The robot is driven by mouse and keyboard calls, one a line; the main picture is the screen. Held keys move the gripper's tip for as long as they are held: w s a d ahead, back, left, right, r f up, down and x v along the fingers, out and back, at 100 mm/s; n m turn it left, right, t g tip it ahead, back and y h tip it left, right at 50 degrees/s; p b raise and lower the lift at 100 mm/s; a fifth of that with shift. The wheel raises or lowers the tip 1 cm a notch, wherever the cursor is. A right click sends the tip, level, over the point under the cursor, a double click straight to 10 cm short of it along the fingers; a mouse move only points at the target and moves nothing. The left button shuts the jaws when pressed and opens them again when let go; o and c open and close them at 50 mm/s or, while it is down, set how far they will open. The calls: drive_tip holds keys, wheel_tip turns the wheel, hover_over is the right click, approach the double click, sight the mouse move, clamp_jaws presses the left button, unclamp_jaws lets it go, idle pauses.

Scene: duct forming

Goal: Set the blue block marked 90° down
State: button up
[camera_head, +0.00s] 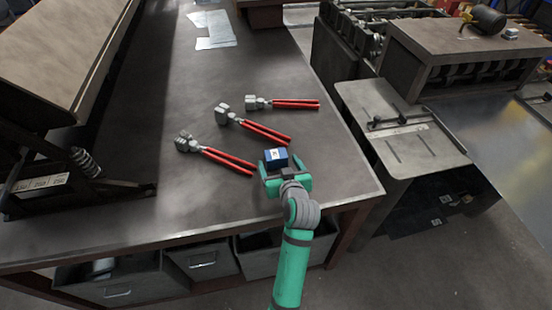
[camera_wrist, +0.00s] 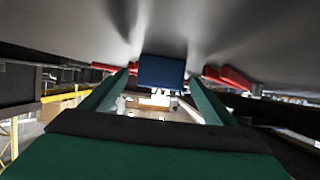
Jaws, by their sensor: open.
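The blue block (camera_head: 275,158) is at the right front part of the grey workbench (camera_head: 150,215). It has a small white label on top, too small to read. My green gripper (camera_head: 281,166) is open, with a finger on either side of the block. In the wrist view, the blue block (camera_wrist: 161,72) shows between the tips of my gripper (camera_wrist: 160,82), with a gap on each side. There the bench surface fills the top of the picture, and the block appears to rest against it.
Three red-handled pliers lie left of and behind the block: one nearest (camera_head: 215,156), one in the middle (camera_head: 255,126), one farthest (camera_head: 285,104). A bending machine (camera_head: 60,60) stands at the left. Papers (camera_head: 213,30) lie at the back. Bare bench lies left of the pliers.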

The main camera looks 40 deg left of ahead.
sight(278, 161)
drive_tip(key=shift+x, duration=2.3)
drive_tip(key=c, duration=1.3)
drive_tip(key=shift+r, duration=0.1)
drive_tip(key=shift+c, duration=0.9)
drive_tip(key=shift+r, duration=0.1)
